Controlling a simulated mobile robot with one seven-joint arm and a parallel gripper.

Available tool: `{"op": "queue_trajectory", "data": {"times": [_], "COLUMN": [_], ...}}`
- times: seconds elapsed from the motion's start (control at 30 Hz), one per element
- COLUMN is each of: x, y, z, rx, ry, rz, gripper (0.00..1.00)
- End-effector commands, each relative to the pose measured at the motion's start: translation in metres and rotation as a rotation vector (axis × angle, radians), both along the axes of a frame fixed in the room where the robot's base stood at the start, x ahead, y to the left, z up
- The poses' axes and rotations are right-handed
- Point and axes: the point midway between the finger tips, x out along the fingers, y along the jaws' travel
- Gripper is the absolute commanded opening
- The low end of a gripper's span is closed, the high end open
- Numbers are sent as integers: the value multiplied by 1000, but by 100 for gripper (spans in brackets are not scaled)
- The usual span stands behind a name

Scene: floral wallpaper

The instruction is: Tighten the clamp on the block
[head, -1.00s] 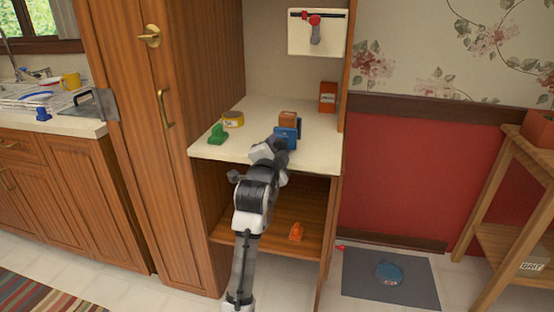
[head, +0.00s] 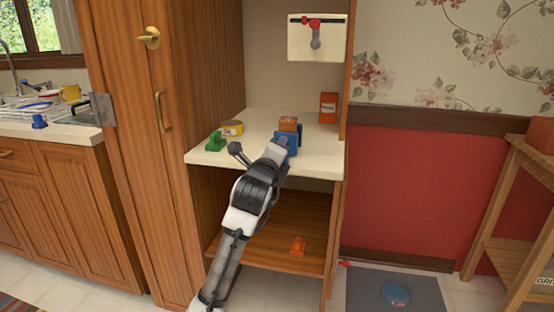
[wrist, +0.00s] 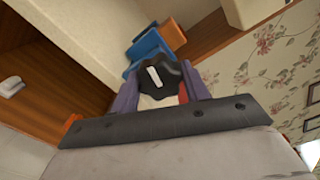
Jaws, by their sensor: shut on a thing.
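The wooden block (head: 288,124) sits on the cream shelf top (head: 222,160), with the blue clamp (head: 293,143) at its near side. The wrist view shows the blue clamp (wrist: 148,46) and the orange-brown block (wrist: 173,35) just beyond my fingers. My gripper (head: 277,150) is at the front of the clamp. In the wrist view my gripper (wrist: 160,82) has its two purple fingers on either side of a black knob (wrist: 166,77) with a white mark, shut on it. The head view hides the knob behind my gripper.
A green clamp-like object (head: 215,141) and a yellow roll (head: 232,128) lie to the left on the shelf top. An orange-red box (head: 328,107) stands at the back right. An orange object (head: 298,246) is on the lower shelf. The cabinet side (head: 175,110) rises at left.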

Motion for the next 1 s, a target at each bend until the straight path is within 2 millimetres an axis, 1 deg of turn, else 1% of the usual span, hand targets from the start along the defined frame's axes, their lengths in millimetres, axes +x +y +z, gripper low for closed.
{"op": "queue_trajectory", "data": {"times": [0.07,0.3,0.5,0.73,1.0], "x": [0,0,0,0,0], "y": [0,1,1,0,0], "z": [-3,-2,-2,-2,-2], "rx": [71,281,428,545,606], "ry": [-21,-91,-137,-176,-196], "rz": [1,0,0,-1,-3], "gripper": [23,23,23,23,23]}}
